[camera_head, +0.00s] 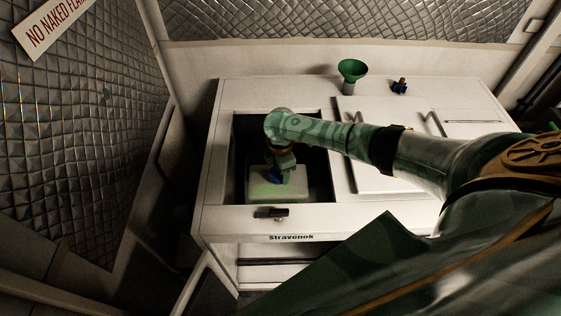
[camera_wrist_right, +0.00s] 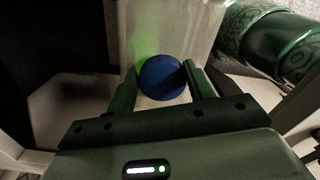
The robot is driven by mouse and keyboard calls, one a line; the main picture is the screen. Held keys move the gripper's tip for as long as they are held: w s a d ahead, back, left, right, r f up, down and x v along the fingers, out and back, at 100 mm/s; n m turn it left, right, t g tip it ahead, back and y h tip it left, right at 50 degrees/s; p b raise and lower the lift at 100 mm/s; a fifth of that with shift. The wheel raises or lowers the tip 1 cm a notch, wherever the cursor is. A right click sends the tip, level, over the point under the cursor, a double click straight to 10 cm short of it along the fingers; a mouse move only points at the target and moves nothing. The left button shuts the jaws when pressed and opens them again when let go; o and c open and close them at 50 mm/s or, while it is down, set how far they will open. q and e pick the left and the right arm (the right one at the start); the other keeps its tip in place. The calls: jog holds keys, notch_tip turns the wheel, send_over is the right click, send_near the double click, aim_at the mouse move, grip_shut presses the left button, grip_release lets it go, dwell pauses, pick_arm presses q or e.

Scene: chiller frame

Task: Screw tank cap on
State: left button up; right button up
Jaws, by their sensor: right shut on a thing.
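The blue tank cap (camera_wrist_right: 162,78) sits between the two fingers of my right gripper (camera_wrist_right: 160,85) in the right wrist view. The gripper is shut on it. In the head view my right arm reaches into the open bay of the white chest, and the blue cap (camera_head: 273,178) shows just below the right gripper (camera_head: 277,172). The pale tank (camera_head: 262,190) lies under the cap, with a green tint on its top; it also shows in the right wrist view (camera_wrist_right: 150,30). The cap hides the tank's neck, so I cannot tell how they meet. My left gripper is not in view.
The white chest (camera_head: 260,217) has a dark latch (camera_head: 271,212) on its front edge. A green funnel (camera_head: 351,70) and a small blue-and-brown item (camera_head: 399,86) stand on its back edge. Quilted walls stand left and behind.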

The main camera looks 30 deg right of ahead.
jog(key=m+p, duration=0.2)
jog(key=shift+s+a+r+m, duration=0.1)
jog(key=shift+s+m, duration=0.05)
jog(key=shift+m, duration=0.15)
jog(key=shift+m+p, duration=0.3)
jog(key=shift+m, duration=0.3)
jog(key=o, duration=1)
jog(key=shift+o, duration=0.2)
